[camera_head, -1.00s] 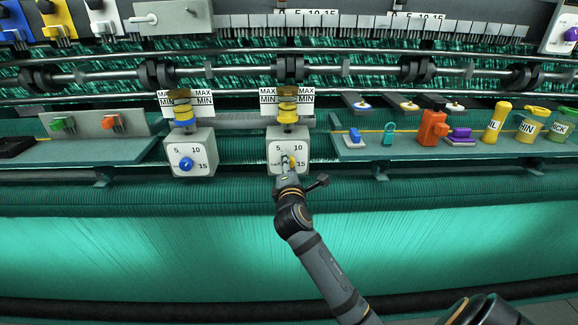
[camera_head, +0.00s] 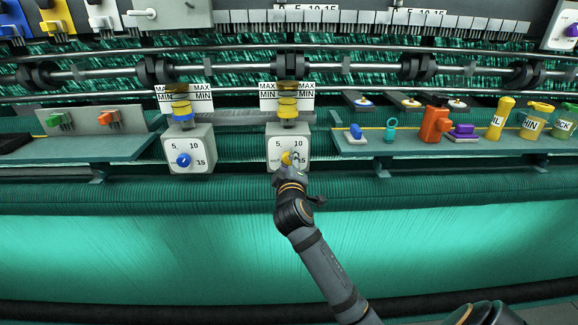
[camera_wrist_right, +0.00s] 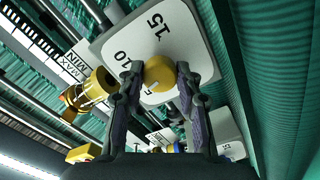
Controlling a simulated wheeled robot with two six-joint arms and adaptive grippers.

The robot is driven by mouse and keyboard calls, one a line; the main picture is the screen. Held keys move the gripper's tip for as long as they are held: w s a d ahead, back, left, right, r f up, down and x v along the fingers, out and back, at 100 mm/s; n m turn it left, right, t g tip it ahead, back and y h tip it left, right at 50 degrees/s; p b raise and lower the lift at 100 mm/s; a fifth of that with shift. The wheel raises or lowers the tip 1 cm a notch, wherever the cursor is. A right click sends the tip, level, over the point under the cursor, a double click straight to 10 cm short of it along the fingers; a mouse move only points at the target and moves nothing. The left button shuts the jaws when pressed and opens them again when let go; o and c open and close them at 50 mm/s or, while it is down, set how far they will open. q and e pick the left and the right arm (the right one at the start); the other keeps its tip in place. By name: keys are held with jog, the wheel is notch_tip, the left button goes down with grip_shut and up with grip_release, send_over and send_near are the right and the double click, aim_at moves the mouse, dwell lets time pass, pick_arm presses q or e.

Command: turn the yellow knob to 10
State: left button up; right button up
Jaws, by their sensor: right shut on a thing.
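The yellow knob (camera_head: 286,158) sits on the front of a white dial box (camera_head: 274,137) marked 5, 10 and 15. My right gripper (camera_head: 291,159) reaches up to it from below. In the right wrist view the knob (camera_wrist_right: 159,73) lies between the two fingers of the right gripper (camera_wrist_right: 160,84), which are closed on its sides. The 10 and 15 on the dial face (camera_wrist_right: 127,42) show beside it there. I cannot read which number the knob points to. My left gripper is not in view.
A similar box with a blue knob (camera_head: 184,160) hangs to the left. A shelf (camera_head: 400,150) with bottles and small parts is to the right. Green netting fills the area below.

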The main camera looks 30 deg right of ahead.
jog(key=m+b, duration=0.2)
jog(key=m, duration=0.3)
jog(key=shift+f+m+b, duration=0.15)
jog(key=shift+m+b, duration=1.3)
jog(key=shift+m, duration=1.15)
jog(key=o, duration=1.1)
jog(key=shift+o, duration=0.2)
